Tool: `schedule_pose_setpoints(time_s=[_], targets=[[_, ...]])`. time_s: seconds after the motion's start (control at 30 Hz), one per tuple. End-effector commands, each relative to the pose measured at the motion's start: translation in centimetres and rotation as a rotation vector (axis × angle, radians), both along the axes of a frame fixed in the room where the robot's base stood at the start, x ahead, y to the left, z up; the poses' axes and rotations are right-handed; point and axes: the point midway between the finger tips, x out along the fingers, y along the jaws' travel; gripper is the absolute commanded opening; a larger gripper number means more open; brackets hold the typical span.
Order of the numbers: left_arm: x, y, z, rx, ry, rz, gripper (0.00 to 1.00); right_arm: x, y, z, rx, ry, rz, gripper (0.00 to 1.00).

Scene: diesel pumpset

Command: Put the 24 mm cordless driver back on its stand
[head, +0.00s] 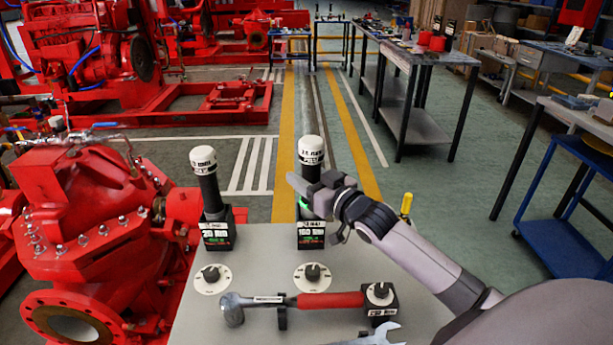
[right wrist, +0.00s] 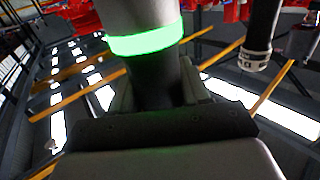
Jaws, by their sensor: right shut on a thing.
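A cordless driver (head: 311,150) with a white cap and a small label, too blurred to read surely, stands upright near the table's far edge. Below it is a black block (head: 311,236) with lit green text. My right gripper (head: 318,196) is shut around the driver's dark middle from the right. In the right wrist view its jaws (right wrist: 155,95) close on the dark part beside a glowing green ring on the driver (right wrist: 147,40). I cannot tell whether the block touches the table or which part is the stand. My left gripper is not in view.
A similar white-capped driver (head: 208,185) stands to the left. A red pump (head: 90,215) stands left.

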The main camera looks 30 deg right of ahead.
Motion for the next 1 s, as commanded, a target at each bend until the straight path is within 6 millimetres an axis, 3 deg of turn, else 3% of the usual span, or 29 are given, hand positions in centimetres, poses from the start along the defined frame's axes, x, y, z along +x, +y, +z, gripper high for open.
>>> schedule_pose_setpoints(time_s=[0.73,0.77,0.83,1.0], targets=[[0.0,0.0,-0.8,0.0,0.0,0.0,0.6,0.0,0.0,-1.2,0.0,-0.007,0.001,0.0],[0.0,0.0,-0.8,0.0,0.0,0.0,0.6,0.0,0.0,-1.2,0.0,-0.007,0.001,0.5],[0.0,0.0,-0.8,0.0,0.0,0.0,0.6,0.0,0.0,-1.1,0.0,-0.006,0.001,0.72],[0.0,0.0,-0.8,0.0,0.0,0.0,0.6,0.0,0.0,-1.3,-0.001,-0.003,0.0,0.76]])
